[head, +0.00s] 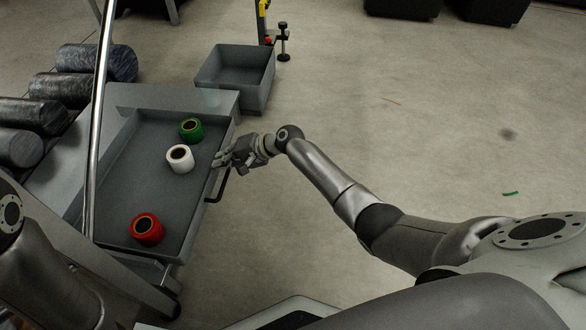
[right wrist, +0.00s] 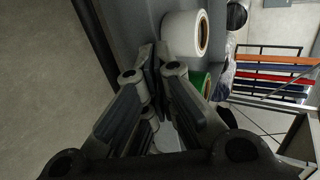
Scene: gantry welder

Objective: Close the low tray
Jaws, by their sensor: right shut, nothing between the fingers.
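The low tray (head: 128,178) is a grey drawer pulled out at the left in the head view, with a dark handle (head: 219,187) on its right side. In it stand a green roll (head: 191,129), a white roll (head: 180,158) and a red roll (head: 147,229). My right gripper (head: 219,161) is shut and empty, at the tray's right rim just beyond the handle. In the right wrist view its fingertips (right wrist: 155,52) are together near the white roll (right wrist: 185,34), with the green roll (right wrist: 200,82) partly hidden. My left gripper is not in view.
An open grey bin (head: 236,75) stands beyond the tray. Dark cylinders (head: 62,88) lie to the left of it. A shiny upright pole (head: 98,120) crosses the tray's left side. The floor (head: 330,110) to the right is mostly clear.

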